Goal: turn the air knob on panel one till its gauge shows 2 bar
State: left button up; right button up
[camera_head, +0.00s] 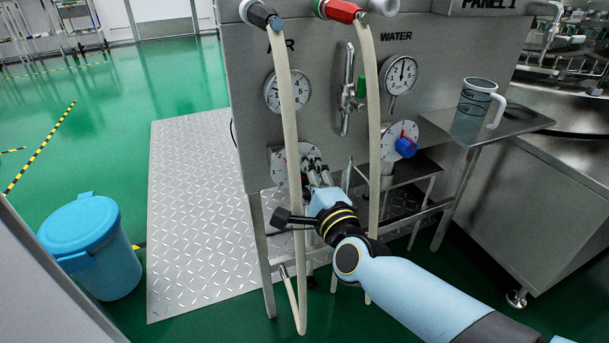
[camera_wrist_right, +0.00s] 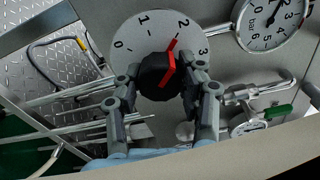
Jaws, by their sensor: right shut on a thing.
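My right gripper (camera_head: 312,168) reaches the lower left of panel one (camera_head: 330,110) and is shut on the air knob. In the right wrist view, the black air knob (camera_wrist_right: 157,78) with a red pointer sits between the two fingers (camera_wrist_right: 160,88). The pointer points close to the 2 on the round white dial (camera_wrist_right: 135,35). The air gauge (camera_head: 301,92) is above, partly covered by a beige hose in the head view. It also shows in the right wrist view (camera_wrist_right: 270,20), cut by the top edge; its exact reading is too small to tell. My left gripper is out of view.
Two beige hoses (camera_head: 374,115) hang in front of the panel, close beside my right gripper. To the right are the water gauge (camera_head: 400,72), the blue water knob (camera_head: 405,147) and a mug (camera_head: 476,104) on a shelf. A blue bin (camera_head: 92,250) stands far left.

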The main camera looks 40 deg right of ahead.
jog(key=shift+f, duration=0.1)
jog(key=o, duration=1.2)
jog(key=shift+c, duration=0.2)
jog(key=v, duration=1.2)
